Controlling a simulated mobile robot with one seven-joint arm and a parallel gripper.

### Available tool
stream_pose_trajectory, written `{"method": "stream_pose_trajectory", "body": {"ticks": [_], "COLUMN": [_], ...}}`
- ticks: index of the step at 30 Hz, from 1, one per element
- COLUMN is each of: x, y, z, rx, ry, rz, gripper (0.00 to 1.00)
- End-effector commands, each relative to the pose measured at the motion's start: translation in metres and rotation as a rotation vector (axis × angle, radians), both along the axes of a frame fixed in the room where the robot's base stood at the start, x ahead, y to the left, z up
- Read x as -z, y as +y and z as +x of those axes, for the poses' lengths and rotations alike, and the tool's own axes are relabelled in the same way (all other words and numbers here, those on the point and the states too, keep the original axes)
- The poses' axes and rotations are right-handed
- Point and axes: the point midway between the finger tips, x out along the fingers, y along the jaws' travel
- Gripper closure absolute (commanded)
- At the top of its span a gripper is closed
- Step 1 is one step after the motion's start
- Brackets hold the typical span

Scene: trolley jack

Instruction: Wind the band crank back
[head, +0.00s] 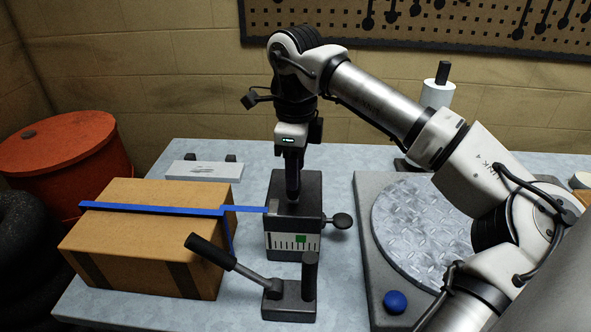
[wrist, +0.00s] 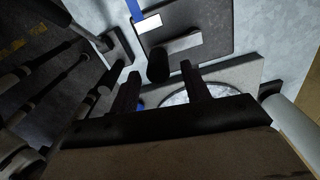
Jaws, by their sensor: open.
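The band tensioner is a dark block (head: 309,245) with a white scale and a green mark on its front. It also shows in the wrist view (wrist: 215,20). What looks like its crank has a round dark handle (head: 343,220) at the right side. In the wrist view, the black handle (wrist: 157,65) stands at one end of a grey arm (wrist: 183,43). My gripper (head: 292,194) points down by the block's top. Its fingers (wrist: 161,70) are open and empty, with the handle showing between and beyond their tips. Contact is not visible.
A blue band (head: 150,208) runs over a cardboard box (head: 140,245) to the block. A lever (head: 210,252) and a post (head: 310,275) stand in front. A round metal plate (head: 420,225) and a blue knob (head: 395,302) are at right. A white case (head: 204,171) lies behind.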

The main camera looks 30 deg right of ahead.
Motion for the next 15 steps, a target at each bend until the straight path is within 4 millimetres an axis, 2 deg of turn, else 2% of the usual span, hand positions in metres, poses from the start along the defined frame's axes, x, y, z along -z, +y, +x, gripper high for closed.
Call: {"method": "stream_pose_trajectory", "body": {"ticks": [1, 6, 10, 15], "x": [-0.019, -0.055, -0.077, -0.092], "y": [0.0, 0.0, 0.0, 0.0], "z": [0.0, 0.0, 0.0, 0.0], "rx": [0.0, 0.0, 0.001, 0.0], "ry": [-0.001, 0.001, 0.001, 0.001], "rz": [-0.001, -0.001, -0.001, 0.0], "gripper": [0.53, 0.53, 0.53, 0.53]}}
